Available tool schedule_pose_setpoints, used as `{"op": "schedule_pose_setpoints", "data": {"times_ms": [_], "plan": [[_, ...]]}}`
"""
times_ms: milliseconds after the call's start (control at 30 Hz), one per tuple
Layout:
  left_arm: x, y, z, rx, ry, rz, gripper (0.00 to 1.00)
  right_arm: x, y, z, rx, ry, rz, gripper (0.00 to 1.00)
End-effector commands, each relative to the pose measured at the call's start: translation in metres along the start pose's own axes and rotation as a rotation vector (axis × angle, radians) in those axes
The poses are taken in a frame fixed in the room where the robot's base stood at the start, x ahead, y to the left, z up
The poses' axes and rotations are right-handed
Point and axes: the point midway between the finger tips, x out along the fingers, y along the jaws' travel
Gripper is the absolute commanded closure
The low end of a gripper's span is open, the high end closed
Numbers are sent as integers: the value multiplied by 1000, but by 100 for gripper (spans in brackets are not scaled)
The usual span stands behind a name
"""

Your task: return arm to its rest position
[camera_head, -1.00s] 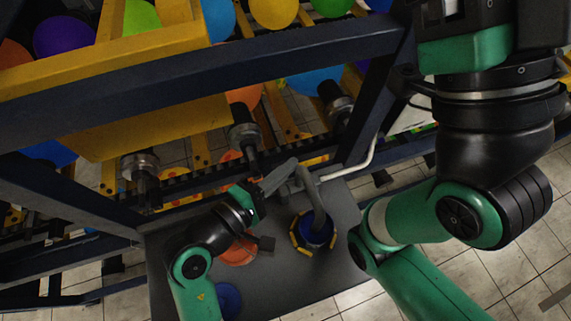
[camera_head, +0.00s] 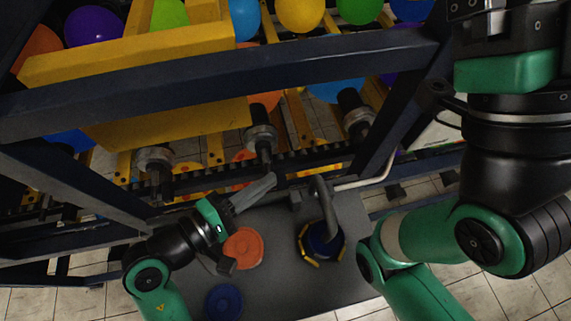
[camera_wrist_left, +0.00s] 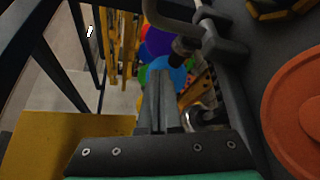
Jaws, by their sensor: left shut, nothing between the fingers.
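My left arm comes in from the lower left of the head view. Its gripper (camera_head: 268,183) is shut and empty, its grey fingers pointing up and right over the grey table (camera_head: 290,275). The fingers sit between the orange disc (camera_head: 244,248) and the black toothed rail (camera_head: 225,175), left of the bent grey pipe (camera_head: 322,195). In the left wrist view the shut fingers (camera_wrist_left: 160,80) point toward the coloured balloons. My right arm shows on the right of the head view. Its gripper is out of frame.
A blue disc (camera_head: 223,301) lies at the table's front. A blue round fitting with yellow edges (camera_head: 324,243) stands at the pipe's foot. A dark blue frame beam (camera_head: 220,70) and yellow panel (camera_head: 130,57) cross above. Bare table lies around the discs.

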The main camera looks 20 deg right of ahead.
Motion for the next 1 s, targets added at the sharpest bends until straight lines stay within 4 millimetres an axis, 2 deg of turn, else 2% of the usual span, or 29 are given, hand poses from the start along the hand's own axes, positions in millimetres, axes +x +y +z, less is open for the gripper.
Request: {"op": "schedule_pose_setpoints", "data": {"times_ms": [100,200,800,867,967,1000], "plan": [[-16,-2,-1,0,2,1,100,1,0,-1,0,0,0,4],[-23,-4,-1,-1,1,0,100,1,0,-1,0,0,0,4],[-24,-4,0,1,-1,0,100,1,0,-1,0,0,0,4],[-23,1,0,12,-3,5,100,1,0,-1,0,0,0,4],[-23,32,5,78,-10,40,100,1,0,-1,0,0,0,4],[-24,50,16,113,-39,70,100,1,0,-1,0,0,0,4]]}}
